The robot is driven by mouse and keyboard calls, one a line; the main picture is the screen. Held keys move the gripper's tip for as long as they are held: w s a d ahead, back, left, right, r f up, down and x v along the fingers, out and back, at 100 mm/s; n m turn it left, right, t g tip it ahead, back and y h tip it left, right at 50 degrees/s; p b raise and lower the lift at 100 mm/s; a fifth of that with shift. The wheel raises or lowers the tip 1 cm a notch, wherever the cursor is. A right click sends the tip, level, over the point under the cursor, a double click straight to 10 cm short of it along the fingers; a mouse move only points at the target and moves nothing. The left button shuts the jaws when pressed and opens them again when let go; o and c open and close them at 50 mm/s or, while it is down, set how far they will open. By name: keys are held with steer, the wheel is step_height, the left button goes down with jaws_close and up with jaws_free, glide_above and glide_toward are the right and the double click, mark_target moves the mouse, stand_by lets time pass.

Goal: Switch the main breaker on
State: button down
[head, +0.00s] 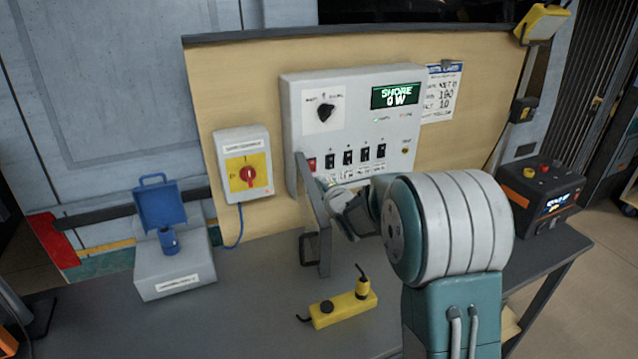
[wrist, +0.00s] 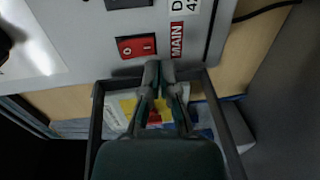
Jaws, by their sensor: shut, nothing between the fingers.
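The main breaker is a red rocker switch (wrist: 137,46) marked 0 and I, beside a red MAIN label (wrist: 177,39). It also shows in the head view (head: 311,163) at the lower left of the white panel (head: 350,95). Which side of the rocker is pressed in is not clear. My gripper (wrist: 160,66) is shut and empty. In the wrist view its tips are just below the rocker's I end; contact cannot be told. In the head view, the gripper is partly hidden by a dark upright frame. The panel display reads SHORE 0W.
The dark frame (head: 317,240) with a handle stands close to my gripper. Several black rockers (head: 348,157) are to the right of the red one. A yellow-and-red rotary switch (head: 249,174), a blue padlock-like item (head: 168,238) and a yellow connector block (head: 342,309) are nearby.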

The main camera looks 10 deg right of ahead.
steer(key=s+d+f, duration=0.1)
steer(key=s+d, duration=0.1)
steer(key=s, duration=0.8)
steer(key=shift+s+f, duration=0.15)
steer(key=shift+d, duration=0.1)
steer(key=s+d+r+m+g+h, duration=0.1)
steer(key=s+r+m+g+h, duration=0.4)
steer(key=s+m, duration=0.7)
steer(key=s+a+m+g+y, duration=0.1)
steer(key=s+a+m+g, duration=0.2)
steer(key=s, duration=1.8)
steer(key=m+g, duration=0.2)
steer(key=m, duration=0.3)
steer(key=shift+s+a+g+y, duration=0.15)
steer(key=shift+g+y, duration=0.15)
steer(key=shift+y, duration=0.1)
steer(key=shift+r, duration=0.1)
